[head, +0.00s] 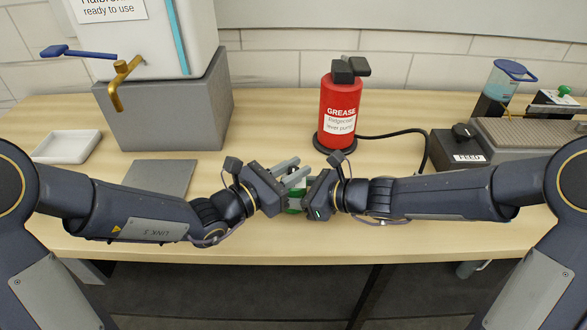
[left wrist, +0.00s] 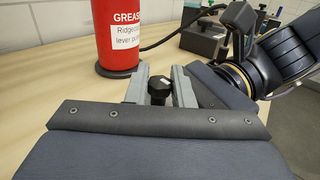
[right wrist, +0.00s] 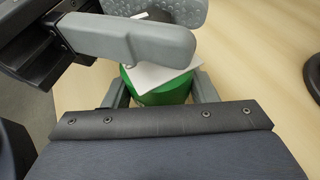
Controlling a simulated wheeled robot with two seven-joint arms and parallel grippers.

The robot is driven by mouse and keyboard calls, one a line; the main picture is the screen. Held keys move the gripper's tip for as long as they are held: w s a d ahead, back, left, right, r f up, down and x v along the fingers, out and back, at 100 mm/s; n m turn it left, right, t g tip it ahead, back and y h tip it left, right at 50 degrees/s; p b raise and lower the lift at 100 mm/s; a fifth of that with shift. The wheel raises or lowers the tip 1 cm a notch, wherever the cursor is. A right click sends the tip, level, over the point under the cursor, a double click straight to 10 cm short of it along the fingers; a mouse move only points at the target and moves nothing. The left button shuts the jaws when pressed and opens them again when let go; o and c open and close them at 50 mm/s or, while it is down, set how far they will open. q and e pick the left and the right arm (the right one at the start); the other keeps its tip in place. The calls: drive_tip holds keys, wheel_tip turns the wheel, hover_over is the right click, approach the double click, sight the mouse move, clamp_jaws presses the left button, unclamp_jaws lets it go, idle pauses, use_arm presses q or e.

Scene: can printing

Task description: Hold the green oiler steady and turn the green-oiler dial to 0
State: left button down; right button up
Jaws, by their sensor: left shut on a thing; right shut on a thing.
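The green oiler (right wrist: 160,97) is a small green body with a white plate or label on it. It stands between the fingers of my right gripper (right wrist: 165,90), which is shut on it. In the head view only slivers of the oiler (head: 294,210) show between the grippers. The black dial (left wrist: 158,88) shows in the left wrist view, between the fingers of my left gripper (head: 294,172), which is shut on it. The left fingers also cross above the oiler in the right wrist view. The dial's markings are hidden.
A red grease pump (head: 340,110) with a black hose stands behind the grippers. A FEED box (head: 460,148) is at the right. A grey block (head: 165,120) carrying a white tank, a white tray (head: 66,146) and a grey plate (head: 160,178) are at the left. The table's front edge is close.

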use_arm(q)
drive_tip(key=shift+r+n+t+y, duration=0.15)
drive_tip(key=shift+n+t+y, duration=0.35)
drive_tip(key=shift+t, duration=0.1)
use_arm(e)
drive_tip(key=shift+a, duration=0.1)
use_arm(q)
drive_tip(key=c, duration=1.3)
unclamp_jaws()
drive_tip(key=shift+s+a, duration=0.1)
drive_tip(key=v, duration=1.1)
drive_tip(key=shift+s+a, duration=0.2)
drive_tip(key=shift+s, duration=0.1)
use_arm(e)
drive_tip(key=o, duration=1.3)
drive_tip(key=shift+c, duration=0.2)
